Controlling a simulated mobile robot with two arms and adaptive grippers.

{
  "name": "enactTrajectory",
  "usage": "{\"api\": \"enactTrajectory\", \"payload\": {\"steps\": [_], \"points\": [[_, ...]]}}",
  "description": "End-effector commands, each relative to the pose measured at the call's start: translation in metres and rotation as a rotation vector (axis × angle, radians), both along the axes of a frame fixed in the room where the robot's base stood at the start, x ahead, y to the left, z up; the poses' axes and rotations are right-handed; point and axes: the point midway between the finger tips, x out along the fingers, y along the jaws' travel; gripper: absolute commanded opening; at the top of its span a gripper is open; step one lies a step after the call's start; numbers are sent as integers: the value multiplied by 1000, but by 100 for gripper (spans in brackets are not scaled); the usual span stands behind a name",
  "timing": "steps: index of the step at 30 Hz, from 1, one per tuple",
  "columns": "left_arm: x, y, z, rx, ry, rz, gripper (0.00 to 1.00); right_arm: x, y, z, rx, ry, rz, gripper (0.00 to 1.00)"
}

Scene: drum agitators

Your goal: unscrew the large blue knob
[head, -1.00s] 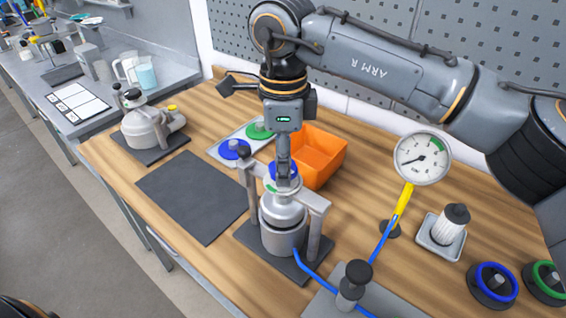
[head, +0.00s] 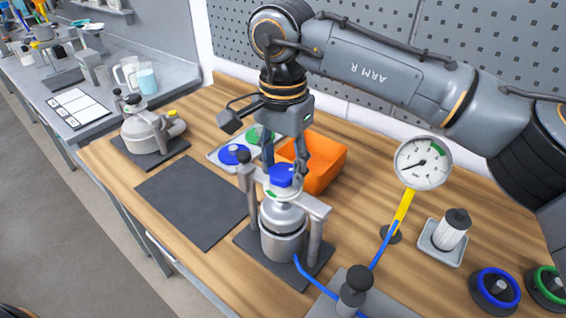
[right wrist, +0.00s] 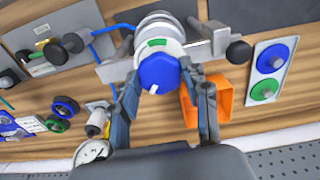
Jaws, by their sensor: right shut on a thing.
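The large blue knob (head: 281,176) sits on top of the silver vessel (head: 283,230), which stands in a grey clamp frame on a dark mat. My right gripper (head: 286,170) comes down from above with a finger on each side of the knob and is shut on it. In the right wrist view the blue knob (right wrist: 158,74) is between the two fingertips, and a green mark shows on the silver top beside it. The knob is still at the vessel's top; its thread is hidden. My left gripper is not in view.
An orange bin (head: 323,165) stands just behind the vessel. A tray with blue and green discs (head: 234,154) is to the left. A pressure gauge (head: 423,163) stands right, and a blue hose (head: 318,286) runs from the vessel. The dark mat (head: 192,199) at left is clear.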

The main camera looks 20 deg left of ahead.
Motion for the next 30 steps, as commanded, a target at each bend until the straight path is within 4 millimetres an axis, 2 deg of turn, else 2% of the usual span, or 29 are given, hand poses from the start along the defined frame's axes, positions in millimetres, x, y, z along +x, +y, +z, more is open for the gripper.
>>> {"api": "enactTrajectory", "payload": {"steps": [1,15,30], "points": [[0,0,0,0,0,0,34,-2,-1,-4,-7,7,48,15],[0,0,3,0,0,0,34,-2,-1,-5,-6,9,422,15],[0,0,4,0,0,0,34,-2,-1,-5,-5,8,561,15]]}}
